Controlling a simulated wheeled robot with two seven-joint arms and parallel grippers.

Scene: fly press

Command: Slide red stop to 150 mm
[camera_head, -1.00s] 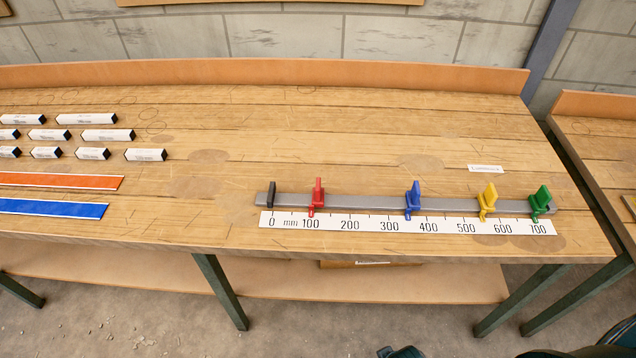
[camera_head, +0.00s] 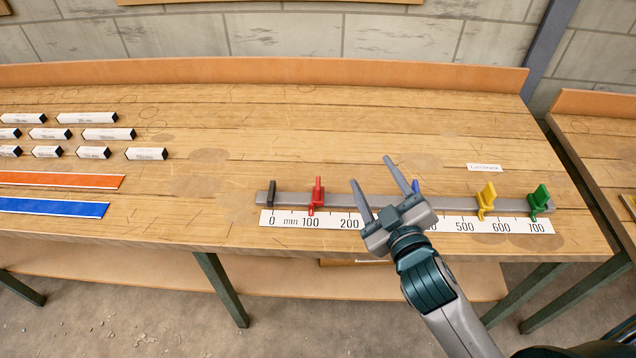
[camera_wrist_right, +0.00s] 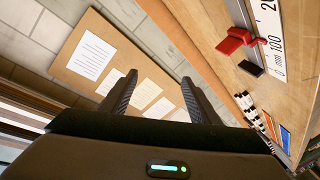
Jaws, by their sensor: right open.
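The red stop (camera_head: 317,194) stands on a grey rail (camera_head: 345,201), its pointer foot near the 100 mark of the white scale (camera_head: 300,220). In the right wrist view the red stop (camera_wrist_right: 236,41) shows at the upper right, beside the black end piece (camera_wrist_right: 250,68). My right gripper (camera_head: 371,171) is open and empty, above the rail between the red and blue stops, apart from the red stop. Its two fingers (camera_wrist_right: 158,78) show in the right wrist view with nothing between them. My left gripper is not in view.
The blue stop (camera_head: 416,186) is mostly hidden behind my right gripper. A yellow stop (camera_head: 487,199) and a green stop (camera_head: 540,197) stand farther right on the rail. White blocks (camera_head: 145,154) and orange and blue strips lie left. The bench behind the rail is mostly clear.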

